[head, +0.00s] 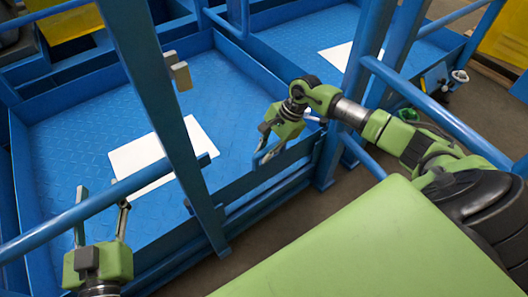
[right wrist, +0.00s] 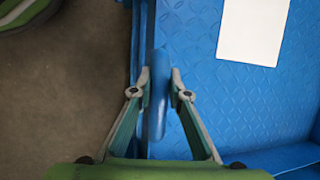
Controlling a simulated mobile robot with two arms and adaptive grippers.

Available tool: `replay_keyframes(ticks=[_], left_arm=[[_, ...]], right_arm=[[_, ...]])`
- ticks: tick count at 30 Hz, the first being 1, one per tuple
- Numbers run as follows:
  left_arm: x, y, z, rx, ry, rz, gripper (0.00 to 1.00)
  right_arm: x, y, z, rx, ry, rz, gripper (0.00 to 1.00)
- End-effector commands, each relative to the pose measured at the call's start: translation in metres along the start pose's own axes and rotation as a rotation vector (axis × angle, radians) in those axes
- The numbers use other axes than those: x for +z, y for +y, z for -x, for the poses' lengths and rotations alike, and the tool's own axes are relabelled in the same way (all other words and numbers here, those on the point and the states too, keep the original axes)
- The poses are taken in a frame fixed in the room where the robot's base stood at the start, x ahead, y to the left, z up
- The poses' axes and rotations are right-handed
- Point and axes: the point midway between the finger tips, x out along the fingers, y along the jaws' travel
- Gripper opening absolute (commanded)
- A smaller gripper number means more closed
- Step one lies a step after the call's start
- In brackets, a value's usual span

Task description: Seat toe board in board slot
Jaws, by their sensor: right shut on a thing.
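A long blue board, which looks like the toe board (head: 240,187), runs along the near edge of the blue platform, right of the slanted post. My right gripper (head: 264,146) reaches down at its right part. In the right wrist view the fingers (right wrist: 160,82) are shut on a narrow blue piece (right wrist: 157,112), seen from above. I cannot tell whether the board sits in the board slot; the slot itself cannot be made out. My left gripper (head: 102,207) is at the lower left by the blue rail, its fingers apart and nothing held.
The blue patterned platform floor (head: 75,120) carries a white sheet (head: 135,158). A slanted blue post (head: 165,115) and a rail (head: 55,228) stand between me and the platform. A grey bracket (head: 180,73) shows near the post. Another white sheet (head: 340,56) lies further back.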

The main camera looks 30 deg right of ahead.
Motion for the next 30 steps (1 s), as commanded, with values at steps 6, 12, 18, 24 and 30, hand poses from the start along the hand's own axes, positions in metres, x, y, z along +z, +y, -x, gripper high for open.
replay_keyframes(ticks=[6, 12, 18, 24, 30], left_arm=[[-0.0208, -0.0019, 0.0005, -0.004, 0.028, 0.010, 0.40], [-0.0191, -0.0023, 0.0015, -0.006, 0.010, 0.012, 0.40], [-0.0171, -0.0026, 0.0019, -0.006, -0.008, 0.013, 0.40], [-0.0157, -0.0028, 0.0021, -0.007, -0.024, 0.014, 0.40], [-0.0147, -0.0031, 0.0026, -0.008, -0.042, 0.014, 0.40]], right_arm=[[0.0036, -0.0058, 0.0088, -0.012, -0.003, 0.003, 0.00], [0.0042, -0.0061, 0.0103, -0.012, -0.003, 0.003, 0.00], [0.0048, -0.0064, 0.0117, -0.012, -0.003, 0.003, 0.00], [0.0053, -0.0067, 0.0132, -0.012, -0.003, 0.003, 0.00], [0.0060, -0.0070, 0.0148, -0.012, -0.003, 0.003, 0.00]])
